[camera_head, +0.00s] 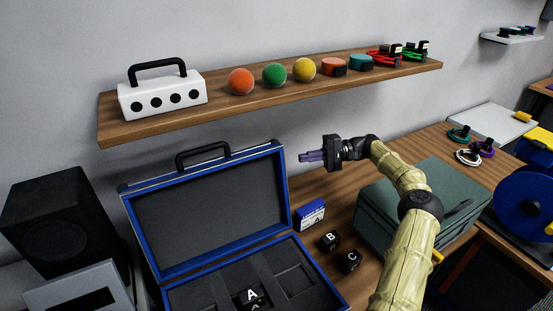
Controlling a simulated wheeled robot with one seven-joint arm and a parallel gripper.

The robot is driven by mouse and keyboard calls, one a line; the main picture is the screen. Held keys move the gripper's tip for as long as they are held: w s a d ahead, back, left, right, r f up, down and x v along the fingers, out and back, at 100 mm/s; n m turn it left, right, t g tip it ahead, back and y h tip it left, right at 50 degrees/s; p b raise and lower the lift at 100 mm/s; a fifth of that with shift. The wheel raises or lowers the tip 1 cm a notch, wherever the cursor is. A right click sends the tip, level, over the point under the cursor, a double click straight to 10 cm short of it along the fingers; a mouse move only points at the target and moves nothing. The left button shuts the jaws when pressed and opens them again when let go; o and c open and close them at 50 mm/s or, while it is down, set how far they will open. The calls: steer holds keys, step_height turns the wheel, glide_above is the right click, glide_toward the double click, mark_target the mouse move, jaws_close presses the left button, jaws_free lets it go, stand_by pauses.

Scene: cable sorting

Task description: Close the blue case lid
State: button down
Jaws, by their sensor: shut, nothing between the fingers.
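The blue case (318,279) stands open on the bench, with its dark inside divided into compartments. Its lid (214,210) is raised nearly upright at the back, with a black handle (203,152) on its top edge. A small black block marked A (252,297) sits in a front compartment; the case's lower front is cut off by the picture edge. My gripper (303,157) is shut and empty. It appears in the air to the right of the lid's upper right corner, fingers pointing left, apart from the lid in the picture.
Black blocks B (330,241) and C (349,262) and a small blue-white box (310,214) lie right of the case. A green case (452,190) stands under my arm. A wooden shelf (215,116) with several items hangs above. A black speaker (62,225) stands left.

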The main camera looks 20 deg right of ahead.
mark_target(282, 166)
steer(key=a+p, duration=0.1)
steer(key=a, duration=0.2)
steer(key=s+a+p, duration=0.1)
steer(key=a, duration=0.2)
steer(key=s+a+p, duration=0.1)
steer(key=a+p, duration=0.1)
steer(key=a, duration=0.1)
steer(key=shift+a+r, duration=0.1)
steer(key=shift+r, duration=0.05)
stand_by(0.7)
steer(key=shift+s, duration=0.15)
